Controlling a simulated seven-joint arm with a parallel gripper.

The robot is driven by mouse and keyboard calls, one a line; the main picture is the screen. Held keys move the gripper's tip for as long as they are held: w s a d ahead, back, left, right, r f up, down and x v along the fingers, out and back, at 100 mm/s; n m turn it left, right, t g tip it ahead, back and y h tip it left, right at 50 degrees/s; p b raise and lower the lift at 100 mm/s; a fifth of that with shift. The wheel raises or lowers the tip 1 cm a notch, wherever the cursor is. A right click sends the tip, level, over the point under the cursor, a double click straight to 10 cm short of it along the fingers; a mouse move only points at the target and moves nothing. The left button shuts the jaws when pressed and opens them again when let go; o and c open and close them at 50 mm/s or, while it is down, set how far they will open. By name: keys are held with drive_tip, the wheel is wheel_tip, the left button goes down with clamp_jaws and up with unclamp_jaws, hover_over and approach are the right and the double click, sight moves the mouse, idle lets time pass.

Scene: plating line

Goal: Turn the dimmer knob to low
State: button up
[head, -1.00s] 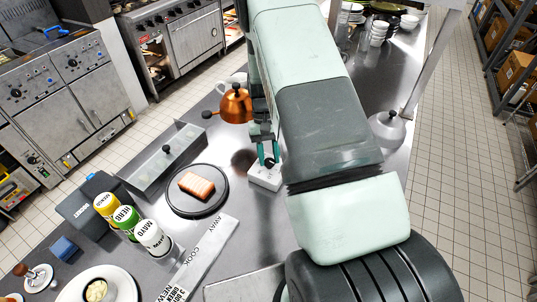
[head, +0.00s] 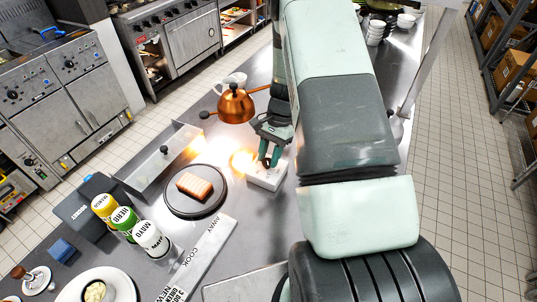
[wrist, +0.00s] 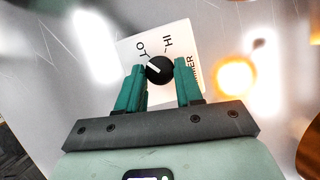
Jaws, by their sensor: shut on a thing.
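The dimmer is a white box (head: 268,178) on the steel counter, right of the dark plate. In the wrist view its panel (wrist: 135,50) shows LO at upper left and HI at upper right. The round black dimmer knob (wrist: 160,68) has a white pointer line on its left side, leaning up-left toward the LO side. My gripper (wrist: 160,78) has its green fingers on either side of the knob and is shut on it. In the head view my gripper (head: 270,160) is over the box and mostly hides the knob.
A glowing lamp spot (head: 242,160) lies left of the box.

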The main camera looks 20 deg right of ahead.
drive_tip(key=shift+m, duration=0.6)
drive_tip(key=shift+t, duration=0.3)
drive_tip(key=o, duration=1)
drive_tip(key=shift+o, duration=0.2)
drive_tip(key=shift+r, duration=0.1)
drive_tip(key=v, duration=1)
drive_tip(key=shift+d+r, duration=0.25)
drive_tip(key=shift+d, duration=0.05)
